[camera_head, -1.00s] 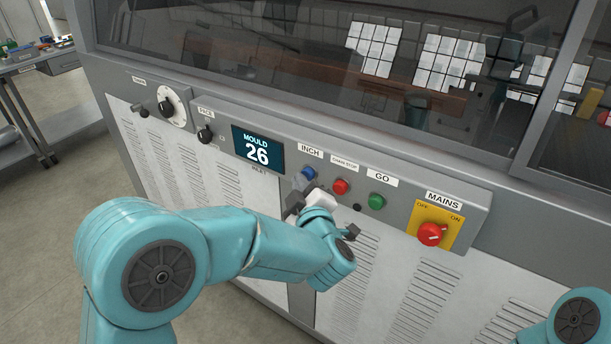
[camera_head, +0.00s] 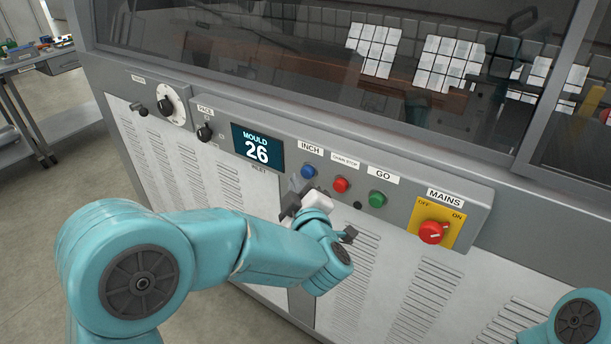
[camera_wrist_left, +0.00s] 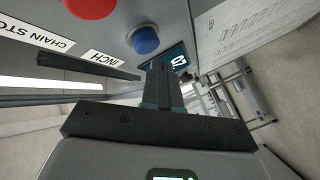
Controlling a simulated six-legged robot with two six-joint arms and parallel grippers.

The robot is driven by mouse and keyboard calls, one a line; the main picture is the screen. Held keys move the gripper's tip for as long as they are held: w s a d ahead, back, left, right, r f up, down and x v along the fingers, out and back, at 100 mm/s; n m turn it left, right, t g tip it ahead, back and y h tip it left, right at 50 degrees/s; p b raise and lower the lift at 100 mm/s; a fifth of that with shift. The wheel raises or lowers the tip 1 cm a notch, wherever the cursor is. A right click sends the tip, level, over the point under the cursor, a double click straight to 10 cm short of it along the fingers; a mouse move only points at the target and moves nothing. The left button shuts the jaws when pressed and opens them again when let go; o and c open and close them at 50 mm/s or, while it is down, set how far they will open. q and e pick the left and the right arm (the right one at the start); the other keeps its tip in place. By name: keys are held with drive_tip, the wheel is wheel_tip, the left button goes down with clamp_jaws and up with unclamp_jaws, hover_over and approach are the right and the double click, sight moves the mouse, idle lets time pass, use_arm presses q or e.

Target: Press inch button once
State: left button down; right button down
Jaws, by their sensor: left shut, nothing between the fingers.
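The blue inch button (camera_head: 308,172) sits on the grey control panel under the INCH label (camera_head: 311,149). It also shows in the left wrist view (camera_wrist_left: 145,40), near the top middle. My left gripper (camera_head: 297,186) is shut and empty, just below and left of the blue button in the head view. In the left wrist view its closed fingers (camera_wrist_left: 160,82) point toward the panel, with a visible gap to the button. The display (camera_head: 257,150) reads MOULD 26. My right gripper is not in view; only a part of my right arm shows at the lower right.
Right of the blue button are a red chain stop button (camera_head: 341,185), a green GO button (camera_head: 376,200) and a red MAINS switch (camera_head: 431,232) on a yellow plate. A pace knob (camera_head: 205,133) is at the left. A glass window lies above the panel.

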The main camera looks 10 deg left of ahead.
use_arm(q)
drive_tip(key=s, duration=0.1)
drive_tip(key=s+a+b, duration=0.1)
drive_tip(key=s, duration=0.2)
drive_tip(key=shift+s+a+b, duration=0.35)
drive_tip(key=shift+s, duration=0.05)
drive_tip(key=shift+a, duration=0.15)
idle(0.5)
